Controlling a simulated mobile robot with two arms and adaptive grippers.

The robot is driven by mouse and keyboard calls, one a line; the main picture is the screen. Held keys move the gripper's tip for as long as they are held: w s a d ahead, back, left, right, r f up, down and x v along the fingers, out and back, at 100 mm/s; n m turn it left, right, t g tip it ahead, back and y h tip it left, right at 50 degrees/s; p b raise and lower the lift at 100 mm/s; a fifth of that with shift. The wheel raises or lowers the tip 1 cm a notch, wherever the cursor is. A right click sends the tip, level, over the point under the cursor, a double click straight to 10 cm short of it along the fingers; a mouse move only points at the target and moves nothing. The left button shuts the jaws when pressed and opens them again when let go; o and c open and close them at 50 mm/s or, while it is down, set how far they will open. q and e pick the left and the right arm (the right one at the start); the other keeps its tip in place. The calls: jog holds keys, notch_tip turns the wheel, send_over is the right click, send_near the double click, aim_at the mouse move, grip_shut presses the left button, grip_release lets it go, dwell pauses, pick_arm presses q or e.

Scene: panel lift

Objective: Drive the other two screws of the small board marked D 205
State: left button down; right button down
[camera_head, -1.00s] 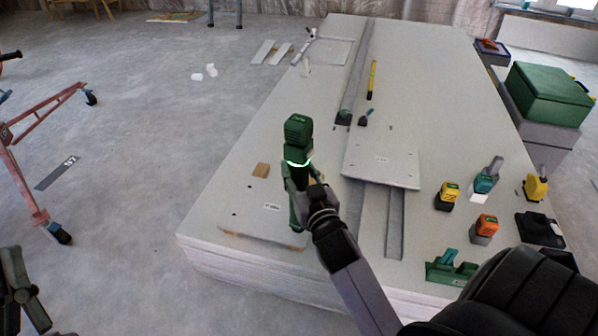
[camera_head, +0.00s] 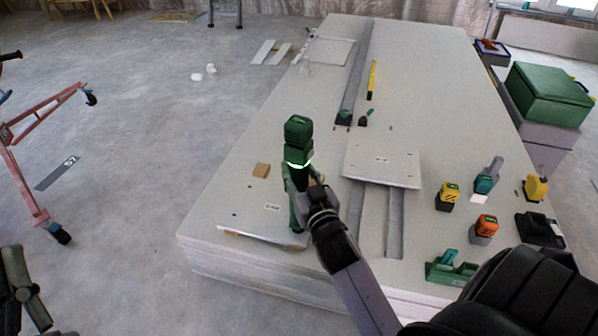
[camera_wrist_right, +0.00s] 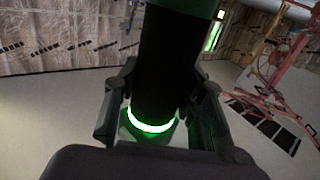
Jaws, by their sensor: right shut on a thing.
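My right gripper (camera_head: 316,200) is shut on a green and black screwdriver (camera_head: 298,145) with a glowing green ring, held upright over the near left part of the board stack. In the right wrist view the fingers close around its black body (camera_wrist_right: 158,70). The small board (camera_head: 248,225) lies below it at the near left corner of the stack, with a small label and a few dark dots. The label's text is too small to read, and the driver hides the board's right end. Whether the tip touches the board cannot be told. My left gripper (camera_head: 22,290) is partly in view at the lower left edge.
Another small board (camera_head: 382,163) lies on two grey rails. Yellow, teal and orange tools (camera_head: 484,228) stand at the right. A green tool (camera_head: 450,268) lies near the front edge. A red trolley frame (camera_head: 30,140) stands on the floor at the left.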

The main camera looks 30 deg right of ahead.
pick_arm(q)
jog(key=shift+w+f+g+y, duration=0.4)
jog(key=shift+w+f, duration=0.05)
jog(key=shift+f, duration=0.2)
pick_arm(e)
jog(key=shift+r, duration=0.2)
